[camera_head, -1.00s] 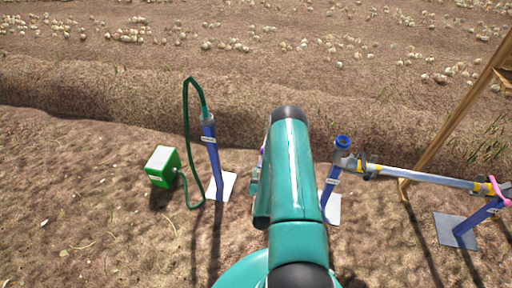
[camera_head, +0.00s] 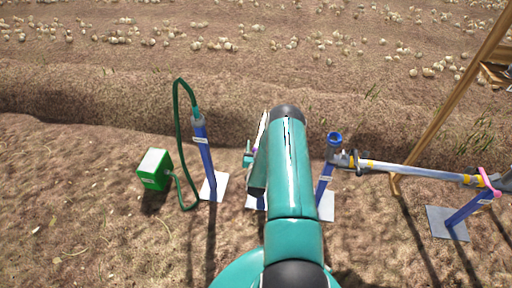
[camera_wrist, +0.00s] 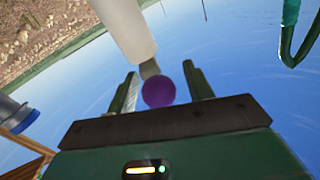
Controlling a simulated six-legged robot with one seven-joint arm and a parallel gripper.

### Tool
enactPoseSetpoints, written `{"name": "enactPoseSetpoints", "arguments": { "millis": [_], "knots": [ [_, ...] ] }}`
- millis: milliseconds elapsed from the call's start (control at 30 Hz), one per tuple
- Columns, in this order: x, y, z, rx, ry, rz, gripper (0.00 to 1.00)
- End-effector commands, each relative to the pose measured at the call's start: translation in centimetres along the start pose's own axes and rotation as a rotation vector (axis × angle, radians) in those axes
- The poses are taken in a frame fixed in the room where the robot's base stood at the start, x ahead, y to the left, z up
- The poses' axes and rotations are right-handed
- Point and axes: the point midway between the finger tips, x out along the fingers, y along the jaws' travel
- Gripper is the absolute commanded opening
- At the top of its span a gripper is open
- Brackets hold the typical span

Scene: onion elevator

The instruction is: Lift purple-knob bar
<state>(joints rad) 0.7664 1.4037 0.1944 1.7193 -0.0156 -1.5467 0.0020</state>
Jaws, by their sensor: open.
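In the wrist view, a round purple knob (camera_wrist: 159,92) sits on the end of a pale bar (camera_wrist: 126,28), joined by a short grey neck. My gripper (camera_wrist: 161,70) is open, with one finger on each side of the knob. Gaps show between the knob and both fingers; I cannot tell how deep the knob sits. In the head view, my teal arm hides most of this area. A thin pale strip shows along the arm's left side, perhaps the bar, with a small teal part of my gripper (camera_head: 248,159) beside it.
A green box (camera_head: 154,170) with a green hose stands left, the hose running to a blue post (camera_head: 206,160). Right of my arm, a grey bar (camera_head: 415,172) rests between blue posts. A wooden frame (camera_head: 445,95) leans at far right. A soil ridge lies behind.

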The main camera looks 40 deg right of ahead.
Motion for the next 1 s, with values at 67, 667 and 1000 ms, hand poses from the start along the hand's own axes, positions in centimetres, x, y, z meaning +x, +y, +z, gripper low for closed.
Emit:
{"name": "enactPoseSetpoints", "arguments": {
  "millis": [67, 667, 1000],
  "knots": [
    [0.3, 0.0, 0.0, 0.000, 0.000, 0.000, 0.51],
    [0.4, -0.2, 0.0, 0.001, -0.001, -0.003, 0.00],
    [0.6, -0.7, -1.4, 0.013, -0.048, 0.000, 0.00]
  ]
}}
